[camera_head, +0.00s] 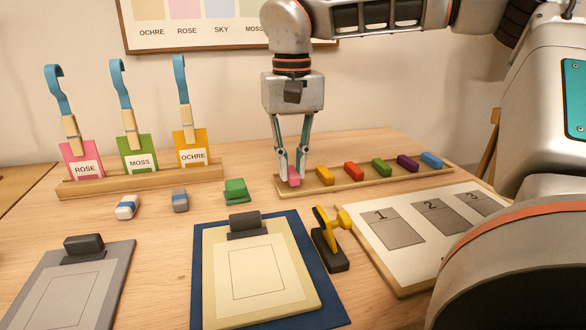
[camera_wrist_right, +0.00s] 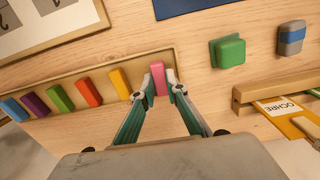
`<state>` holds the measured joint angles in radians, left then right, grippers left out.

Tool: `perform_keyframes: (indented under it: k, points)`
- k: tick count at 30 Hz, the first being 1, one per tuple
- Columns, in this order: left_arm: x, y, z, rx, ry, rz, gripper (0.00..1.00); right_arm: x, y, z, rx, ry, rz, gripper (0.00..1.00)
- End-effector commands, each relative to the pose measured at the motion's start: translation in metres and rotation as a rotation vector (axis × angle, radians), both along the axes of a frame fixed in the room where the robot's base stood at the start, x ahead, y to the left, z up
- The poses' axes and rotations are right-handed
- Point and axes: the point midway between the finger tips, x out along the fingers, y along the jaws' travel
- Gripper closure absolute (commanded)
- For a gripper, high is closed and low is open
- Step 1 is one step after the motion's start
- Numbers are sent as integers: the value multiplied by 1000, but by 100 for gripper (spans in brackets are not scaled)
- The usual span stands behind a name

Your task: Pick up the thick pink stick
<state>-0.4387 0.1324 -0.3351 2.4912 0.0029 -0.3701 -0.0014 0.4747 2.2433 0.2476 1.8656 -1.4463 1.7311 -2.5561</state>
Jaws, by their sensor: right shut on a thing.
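My right gripper (camera_head: 293,176) reaches down from above and is shut on the pink stick. In the right wrist view the pink stick (camera_wrist_right: 158,78) sits between the two fingertips (camera_wrist_right: 160,80), at the end of the row in the tray (camera_wrist_right: 80,82). I cannot tell whether it is lifted off the tray. My left gripper is not in view.
Orange (camera_head: 325,176), red (camera_head: 354,171), green (camera_head: 381,167), purple (camera_head: 408,162) and blue (camera_head: 432,159) sticks share the tray. A green block (camera_head: 235,190) lies to the left. A numbered board (camera_head: 400,252), clipboards and a yellow-and-black tool (camera_head: 328,245) lie in front.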

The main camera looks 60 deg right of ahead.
Motion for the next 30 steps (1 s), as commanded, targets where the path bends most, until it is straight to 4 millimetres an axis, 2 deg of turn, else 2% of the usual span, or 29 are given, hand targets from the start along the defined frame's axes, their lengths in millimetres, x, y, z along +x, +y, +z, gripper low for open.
perform_keyframes:
  k: [7,21,30]
  points:
    - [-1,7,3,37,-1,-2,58,-1,0,48,-4,-13,-3,100]
    - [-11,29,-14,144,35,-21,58,-2,0,147,-1,-13,-2,100]
    - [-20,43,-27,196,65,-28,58,-1,0,183,-1,-7,-2,100]
